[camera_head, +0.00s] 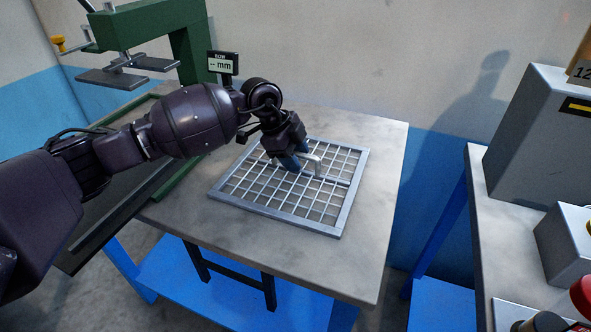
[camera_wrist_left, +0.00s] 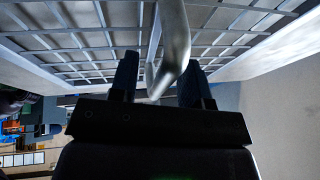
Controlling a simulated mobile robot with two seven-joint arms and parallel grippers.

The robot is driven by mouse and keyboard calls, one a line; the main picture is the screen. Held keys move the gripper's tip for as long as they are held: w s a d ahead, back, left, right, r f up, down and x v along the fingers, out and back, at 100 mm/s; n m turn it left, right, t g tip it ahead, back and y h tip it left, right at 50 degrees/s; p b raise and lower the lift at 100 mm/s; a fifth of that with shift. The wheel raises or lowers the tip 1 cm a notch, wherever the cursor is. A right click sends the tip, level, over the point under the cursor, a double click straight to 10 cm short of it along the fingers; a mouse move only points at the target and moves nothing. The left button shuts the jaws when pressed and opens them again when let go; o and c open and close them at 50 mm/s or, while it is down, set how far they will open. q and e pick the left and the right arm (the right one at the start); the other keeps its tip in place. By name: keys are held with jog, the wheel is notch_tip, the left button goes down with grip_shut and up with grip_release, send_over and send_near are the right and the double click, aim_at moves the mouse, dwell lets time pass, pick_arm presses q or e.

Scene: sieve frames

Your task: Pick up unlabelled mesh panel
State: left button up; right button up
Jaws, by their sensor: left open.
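The mesh panel (camera_head: 275,214) is a grey square frame with a grid of bars, lying flat on the table. No label shows on it. A pale bar handle (camera_head: 316,162) stands up from its middle. My left gripper (camera_head: 294,162) is open and low over the panel at the handle. In the left wrist view the handle (camera_wrist_left: 172,45) comes down between the two dark fingers (camera_wrist_left: 158,80), with a gap on either side. The mesh fills the top of that view. My right gripper is out of view.
The grey tabletop (camera_head: 378,150) is bare around the panel. A green press (camera_head: 190,45) and a small "mm" sign (camera_head: 222,63) stand behind my left arm. A second table at the right holds a grey box (camera_head: 535,135) and smaller items.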

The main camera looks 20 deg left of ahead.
pick_arm(q)
jog(key=shift+f, duration=0.1)
dwell(0.3)
grip_shut()
